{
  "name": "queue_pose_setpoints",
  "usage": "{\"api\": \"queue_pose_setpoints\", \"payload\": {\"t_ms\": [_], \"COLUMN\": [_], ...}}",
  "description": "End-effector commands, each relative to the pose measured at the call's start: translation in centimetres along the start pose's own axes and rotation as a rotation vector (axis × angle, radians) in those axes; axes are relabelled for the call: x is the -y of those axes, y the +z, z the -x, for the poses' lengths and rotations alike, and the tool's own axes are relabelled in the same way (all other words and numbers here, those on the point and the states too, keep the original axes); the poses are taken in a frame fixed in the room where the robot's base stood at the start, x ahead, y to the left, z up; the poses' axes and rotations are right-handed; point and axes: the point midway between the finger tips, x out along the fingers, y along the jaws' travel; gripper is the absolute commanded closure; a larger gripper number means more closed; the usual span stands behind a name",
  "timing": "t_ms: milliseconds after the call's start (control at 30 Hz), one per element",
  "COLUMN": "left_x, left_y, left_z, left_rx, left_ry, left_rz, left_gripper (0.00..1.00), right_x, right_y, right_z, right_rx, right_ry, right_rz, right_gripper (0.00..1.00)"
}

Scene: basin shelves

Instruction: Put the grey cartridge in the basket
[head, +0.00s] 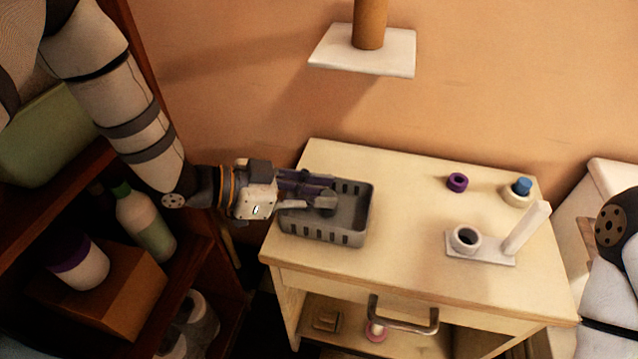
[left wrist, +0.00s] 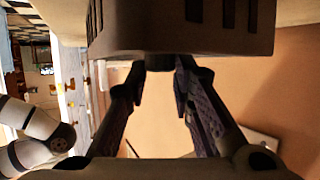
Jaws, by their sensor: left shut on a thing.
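The grey basket (head: 355,236), with slotted walls, stands at the left end of the cream cabinet top. My left gripper (head: 318,196) reaches in from the left, with its fingers over the basket's left part. It is shut on a small grey piece, which I take as the grey cartridge (head: 325,202); in the left wrist view a dark rounded end of it (left wrist: 159,62) shows between the fingertips. The slotted basket wall (left wrist: 185,35) fills the top of that view. I cannot tell whether the cartridge touches the basket. My right gripper is out of view.
On the cabinet top (head: 410,245) are a purple ring (head: 457,182), a blue peg in a cream cup (head: 523,187), and a white stand with a ring and post (head: 482,249). A dark shelf with bottles (head: 145,215) stands left. A white wall shelf (head: 362,60) hangs above.

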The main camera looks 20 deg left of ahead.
Motion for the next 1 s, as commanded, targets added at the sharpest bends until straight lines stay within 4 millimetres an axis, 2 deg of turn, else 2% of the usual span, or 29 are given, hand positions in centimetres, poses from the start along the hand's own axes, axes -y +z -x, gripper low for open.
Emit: {"api": "queue_pose_setpoints", "payload": {"t_ms": [300, 933, 967, 1000], "left_x": [0.0, 0.0, 0.0, 0.0], "left_y": [-0.1, 1.1, 1.0, 1.0], "left_z": [0.0, -0.5, -0.4, -0.4], "left_rx": [-0.001, -0.001, -0.001, -0.001], "left_ry": [-0.001, 0.000, 0.000, -0.001], "left_rz": [-0.002, -0.002, -0.002, -0.002], "left_gripper": [1.00, 1.00, 0.74, 0.64], "right_x": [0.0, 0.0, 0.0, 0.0], "right_y": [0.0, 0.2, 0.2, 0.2], "right_z": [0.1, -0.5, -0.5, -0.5], "right_rx": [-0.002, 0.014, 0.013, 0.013], "right_ry": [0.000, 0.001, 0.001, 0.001], "right_rz": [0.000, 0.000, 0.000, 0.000], "right_gripper": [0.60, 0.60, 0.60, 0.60]}}
